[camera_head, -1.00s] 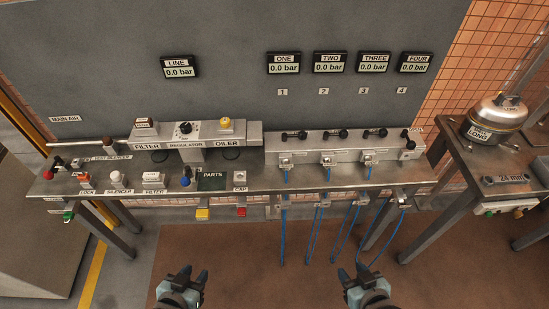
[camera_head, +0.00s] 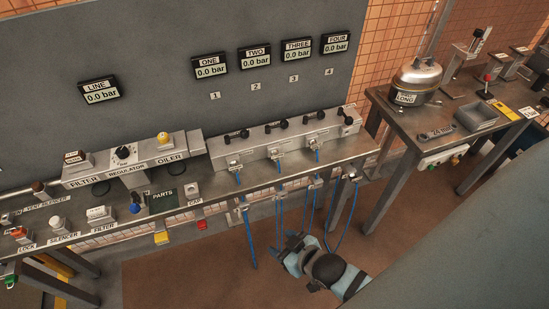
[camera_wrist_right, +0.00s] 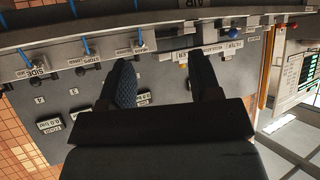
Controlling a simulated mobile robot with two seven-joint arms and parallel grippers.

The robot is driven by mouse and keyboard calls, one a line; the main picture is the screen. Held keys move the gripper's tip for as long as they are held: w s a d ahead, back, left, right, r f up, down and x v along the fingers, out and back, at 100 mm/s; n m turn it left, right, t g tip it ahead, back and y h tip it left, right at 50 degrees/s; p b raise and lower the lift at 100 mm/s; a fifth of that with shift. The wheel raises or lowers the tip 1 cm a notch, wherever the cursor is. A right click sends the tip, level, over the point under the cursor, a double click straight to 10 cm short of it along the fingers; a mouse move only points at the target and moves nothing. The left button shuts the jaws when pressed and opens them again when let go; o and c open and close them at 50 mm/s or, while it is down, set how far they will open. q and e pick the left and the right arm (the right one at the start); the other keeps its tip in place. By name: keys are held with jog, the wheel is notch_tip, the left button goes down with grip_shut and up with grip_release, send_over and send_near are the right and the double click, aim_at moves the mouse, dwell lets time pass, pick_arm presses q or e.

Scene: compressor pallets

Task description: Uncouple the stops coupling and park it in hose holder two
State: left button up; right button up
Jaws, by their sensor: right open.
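The stops coupling (camera_wrist_right: 86,50) is the middle of three blue-hosed couplings in the right wrist view, by its STOPS label. In the head view it matches the coupling under number 2 (camera_head: 278,154), on the manifold front with its hose hanging down. Small hose holders (camera_head: 279,193) line the bench's front edge; their numbers are not readable, so I cannot tell which is two. My right gripper (camera_head: 294,252) is low in front of the bench, apart from the couplings. The right wrist view shows its fingers (camera_wrist_right: 165,66) open and empty. My left gripper is out of view.
The manifold (camera_head: 290,133) carries dark valve knobs on top. Several blue hoses (camera_head: 250,240) hang in loops close to my right gripper. A right-hand bench (camera_head: 432,122) holds a silver pot (camera_head: 417,80). The floor in front of the first bench is clear.

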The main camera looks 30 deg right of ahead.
jog(key=w+d+f+m+t+h+b, duration=0.1)
jog(key=w+d+t+h+b, duration=0.1)
jog(key=w+d+b, duration=0.2)
jog(key=w+d+f+m+t+h+b, duration=0.1)
jog(key=w+d+m+t+h+b, duration=0.1)
jog(key=w+d+b, duration=0.3)
jog(key=w+d+f+m+t+h+b, duration=0.1)
jog(key=w+d+m+t+h+b, duration=0.1)
jog(key=w+d+b, duration=0.3)
jog(key=shift+w+h+b, duration=0.5)
jog(key=shift+w+b, duration=0.9)
jog(key=shift+w, duration=0.9)
